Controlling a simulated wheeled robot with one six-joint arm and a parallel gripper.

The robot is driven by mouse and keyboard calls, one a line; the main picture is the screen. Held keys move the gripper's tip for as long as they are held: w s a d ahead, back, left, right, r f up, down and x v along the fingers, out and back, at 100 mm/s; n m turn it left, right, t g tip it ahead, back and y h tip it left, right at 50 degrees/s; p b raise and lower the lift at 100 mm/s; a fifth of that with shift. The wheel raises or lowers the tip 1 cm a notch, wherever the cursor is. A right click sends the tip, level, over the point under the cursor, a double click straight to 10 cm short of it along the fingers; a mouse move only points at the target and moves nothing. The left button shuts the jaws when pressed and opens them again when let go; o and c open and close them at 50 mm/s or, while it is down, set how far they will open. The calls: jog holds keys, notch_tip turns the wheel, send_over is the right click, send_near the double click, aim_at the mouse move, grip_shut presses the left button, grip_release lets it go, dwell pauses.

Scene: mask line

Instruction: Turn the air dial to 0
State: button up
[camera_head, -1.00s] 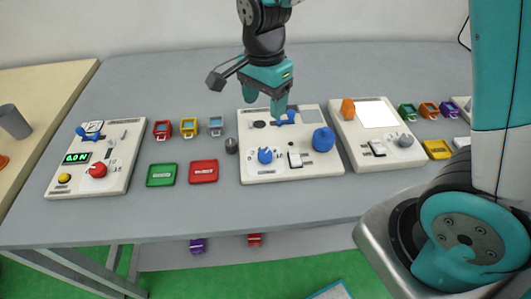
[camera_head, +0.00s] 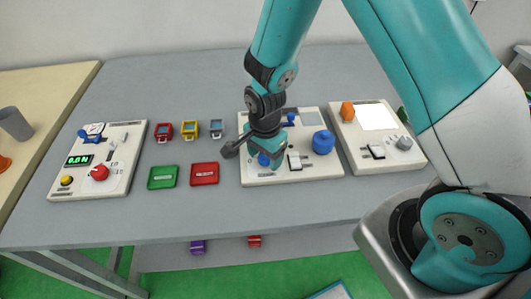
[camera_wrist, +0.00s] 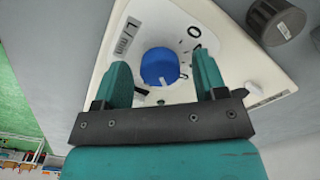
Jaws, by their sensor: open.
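The small blue dial (camera_head: 264,160) sits at the front left of the middle white panel (camera_head: 257,178). In the wrist view the blue dial (camera_wrist: 160,66) shows between my two fingers, with an "L/min" label on one side and a "0" on the other. My gripper (camera_wrist: 162,72) is open, one finger on either side of the dial, with a gap to each. In the head view my gripper (camera_head: 262,148) is over the front left of the panel and partly covers the dial. I cannot tell which number the dial points to.
A dark grey cylinder (camera_wrist: 276,20) stands close beside the panel's edge. The same panel carries a white switch (camera_head: 295,162) and a large blue knob (camera_head: 323,142). Green (camera_head: 162,177) and red (camera_head: 205,174) trays lie to the left. Other panels stand at left (camera_head: 115,165) and right (camera_head: 378,145).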

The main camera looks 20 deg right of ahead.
jog(key=c, duration=0.9)
jog(key=n, duration=0.5)
jog(key=shift+n, duration=0.4)
jog(key=n, duration=1.1)
jog(key=shift+n, duration=0.3)
jog(key=n, duration=0.5)
jog(key=shift+n, duration=0.4)
